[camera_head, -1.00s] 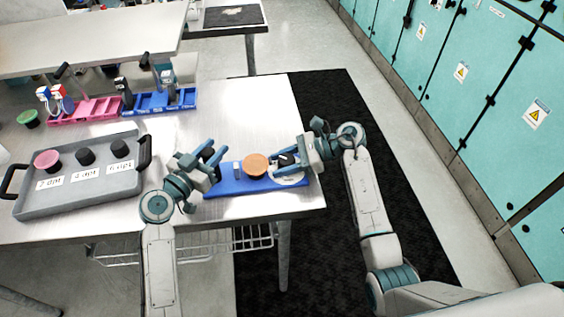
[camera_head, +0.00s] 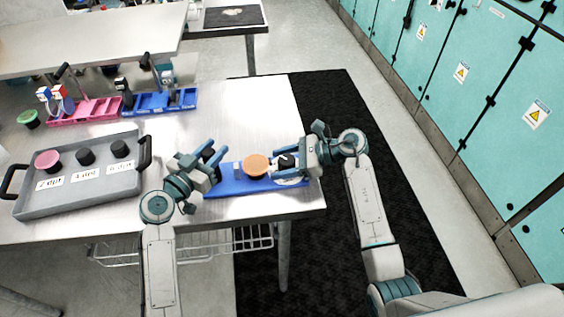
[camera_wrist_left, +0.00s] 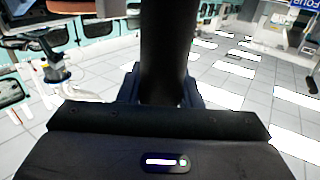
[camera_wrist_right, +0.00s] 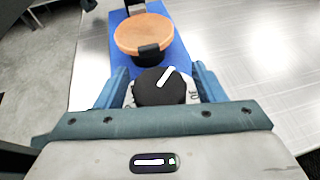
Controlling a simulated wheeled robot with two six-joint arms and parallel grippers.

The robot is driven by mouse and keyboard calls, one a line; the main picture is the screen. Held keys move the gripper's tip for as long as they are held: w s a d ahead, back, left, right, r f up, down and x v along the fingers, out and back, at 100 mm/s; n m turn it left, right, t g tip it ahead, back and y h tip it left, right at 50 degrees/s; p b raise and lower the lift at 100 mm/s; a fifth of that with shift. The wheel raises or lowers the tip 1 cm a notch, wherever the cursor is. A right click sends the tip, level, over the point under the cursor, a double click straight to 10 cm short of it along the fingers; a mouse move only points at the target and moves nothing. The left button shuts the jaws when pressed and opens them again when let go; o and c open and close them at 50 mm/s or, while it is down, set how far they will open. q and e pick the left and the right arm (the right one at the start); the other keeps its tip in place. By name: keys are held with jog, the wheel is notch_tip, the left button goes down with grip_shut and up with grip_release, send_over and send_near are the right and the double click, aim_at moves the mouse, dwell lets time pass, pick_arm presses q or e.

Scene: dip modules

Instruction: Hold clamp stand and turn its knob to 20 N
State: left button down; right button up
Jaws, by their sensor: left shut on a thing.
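The clamp stand has a blue base (camera_head: 228,186) lying along the table's front edge. On it sit an orange-topped jar (camera_head: 257,165) and, at the right end, a black knob (camera_head: 286,160) over a pale dial. My left gripper (camera_head: 209,152) is shut on the stand's black post (camera_wrist_left: 168,50) at the left end. My right gripper (camera_head: 284,162) is open, with its fingers on either side of the knob. In the right wrist view the knob (camera_wrist_right: 160,87) sits between these fingers, its white pointer tilted up and right. Most dial numbers are hidden.
A grey tray (camera_head: 80,190) with several small labelled lidded jars stands left on the table. Pink (camera_head: 92,110) and blue (camera_head: 160,102) racks lie behind it, with a green-topped jar (camera_head: 29,118) at far left. The table centre is clear.

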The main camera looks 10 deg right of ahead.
jog(key=v, duration=1.2)
pick_arm(q)
jog(key=c, duration=0.9)
grip_release()
jog(key=shift+c, duration=0.2)
jog(key=shift+r, duration=0.15)
pick_arm(e)
jog(key=shift+r, duration=0.15)
pick_arm(q)
jog(key=shift+r+p, duration=2.35)
jog(key=shift+r, duration=1.3)
pick_arm(e)
notch_tip(320, 180, up, 4)
jog(key=shift+r, duration=0.2)
